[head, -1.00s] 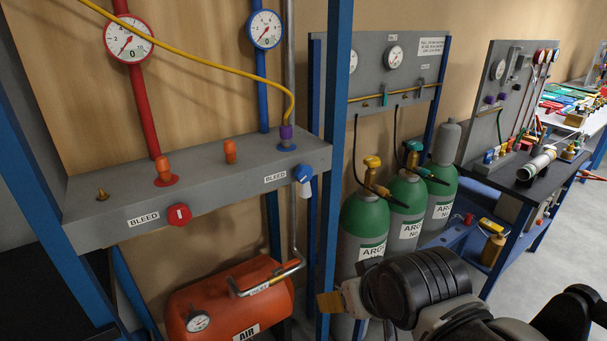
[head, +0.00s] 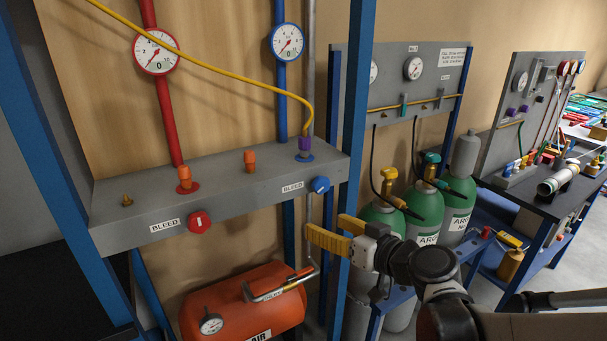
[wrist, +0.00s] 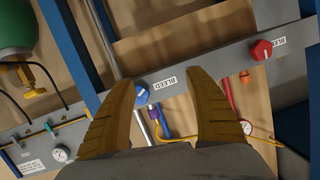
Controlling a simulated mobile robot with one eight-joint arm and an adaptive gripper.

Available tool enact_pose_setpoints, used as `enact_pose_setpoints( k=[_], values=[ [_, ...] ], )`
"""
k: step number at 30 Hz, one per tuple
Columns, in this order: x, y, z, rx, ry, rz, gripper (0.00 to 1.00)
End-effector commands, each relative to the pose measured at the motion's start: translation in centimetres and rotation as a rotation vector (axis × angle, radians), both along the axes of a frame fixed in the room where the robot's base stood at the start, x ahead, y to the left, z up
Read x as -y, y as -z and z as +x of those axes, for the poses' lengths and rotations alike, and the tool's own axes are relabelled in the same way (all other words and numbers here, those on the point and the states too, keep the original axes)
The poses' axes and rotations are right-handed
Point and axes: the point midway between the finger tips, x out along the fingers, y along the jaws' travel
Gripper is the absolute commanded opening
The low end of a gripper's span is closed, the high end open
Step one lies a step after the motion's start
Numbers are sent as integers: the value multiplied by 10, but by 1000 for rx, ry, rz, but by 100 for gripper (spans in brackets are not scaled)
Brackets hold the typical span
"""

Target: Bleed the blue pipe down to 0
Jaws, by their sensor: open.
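The blue pipe (head: 281,95) runs down the wall behind the grey manifold (head: 225,195). Its round gauge (head: 287,42) has a blue rim; the needle is too small to read surely. The blue bleed knob (head: 319,185) is on the manifold's front face at the right end, beside a BLEED label. My gripper (head: 324,226) is open and empty, below and right of this knob in the head view. In the wrist view, the blue knob (wrist: 141,95) shows between the open fingers (wrist: 160,78), closer to the left one. No contact is visible.
A red bleed knob (head: 199,220) is farther left on the manifold, with a red pipe (head: 166,110) above. A blue post (head: 352,120) stands close by my gripper. An orange air tank (head: 245,305) is below, and green argon cylinders (head: 425,228) stand right.

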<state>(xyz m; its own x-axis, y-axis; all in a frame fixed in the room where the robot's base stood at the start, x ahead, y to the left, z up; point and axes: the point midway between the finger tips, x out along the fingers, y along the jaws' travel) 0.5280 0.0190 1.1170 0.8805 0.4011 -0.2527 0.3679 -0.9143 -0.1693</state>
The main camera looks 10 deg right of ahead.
Motion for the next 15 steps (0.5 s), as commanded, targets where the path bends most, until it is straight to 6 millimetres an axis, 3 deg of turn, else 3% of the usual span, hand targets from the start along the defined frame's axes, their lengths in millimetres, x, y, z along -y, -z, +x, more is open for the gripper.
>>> enact_pose_setpoints(
  k=[3,6,10,15],
  values=[
    [29,-15,18,148,52,22,63],
    [45,-23,23,224,85,26,63],
    [53,-26,28,262,104,26,63],
    [44,-25,50,265,102,27,63]
  ],
)
